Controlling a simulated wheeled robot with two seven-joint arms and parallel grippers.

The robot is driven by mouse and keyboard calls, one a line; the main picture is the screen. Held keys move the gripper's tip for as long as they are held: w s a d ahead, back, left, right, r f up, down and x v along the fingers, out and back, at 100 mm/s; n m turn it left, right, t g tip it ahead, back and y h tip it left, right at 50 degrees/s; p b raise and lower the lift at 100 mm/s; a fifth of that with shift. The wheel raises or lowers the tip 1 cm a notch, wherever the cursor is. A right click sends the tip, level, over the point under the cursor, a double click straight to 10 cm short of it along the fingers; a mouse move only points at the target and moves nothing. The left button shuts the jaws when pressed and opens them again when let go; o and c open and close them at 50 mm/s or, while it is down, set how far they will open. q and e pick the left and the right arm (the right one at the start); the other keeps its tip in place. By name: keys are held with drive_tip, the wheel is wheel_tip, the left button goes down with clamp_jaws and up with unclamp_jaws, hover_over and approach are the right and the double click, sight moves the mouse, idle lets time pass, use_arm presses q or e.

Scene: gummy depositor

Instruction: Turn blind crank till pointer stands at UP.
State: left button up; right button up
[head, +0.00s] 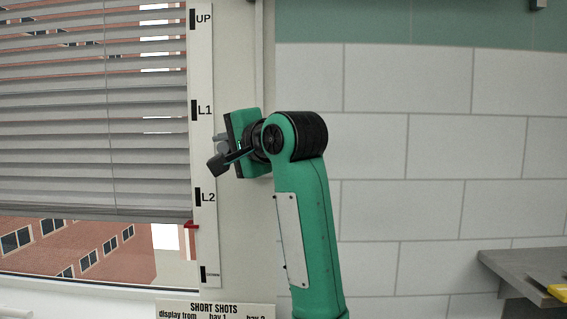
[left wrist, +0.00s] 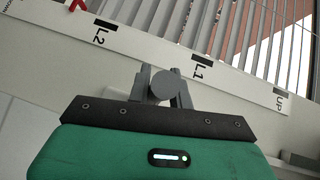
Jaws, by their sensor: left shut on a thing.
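A white scale strip (head: 207,150) stands beside the window, marked UP at the top, then L1, L2 and a small unreadable label at the bottom. The red pointer (head: 190,226) is on the strip's left edge, a little below L2; it also shows beyond L2 in the left wrist view (left wrist: 78,4). My left gripper (head: 220,152) is in front of the strip, between L1 and L2. Its fingers are shut on the grey crank knob (left wrist: 162,86). The rest of the crank is mostly hidden by the gripper. My right gripper is out of view.
The grey slatted blind (head: 90,120) covers most of the window, its bottom edge near the pointer's height. A SHORT SHOTS sign (head: 214,309) is below. A grey shelf (head: 520,262) with a yellow thing is at right. The tiled wall between is clear.

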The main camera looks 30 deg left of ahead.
use_arm(q)
drive_tip(key=shift+o, duration=0.2)
drive_tip(key=shift+s+a+f+b, duration=0.15)
drive_tip(key=shift+a+f+b, duration=0.15)
drive_tip(key=shift+f+b, duration=0.4)
drive_tip(key=shift+s+a+f+b, duration=0.1)
drive_tip(key=shift+a+f+b, duration=0.2)
drive_tip(key=shift+f+b, duration=0.35)
drive_tip(key=shift+r, duration=0.15)
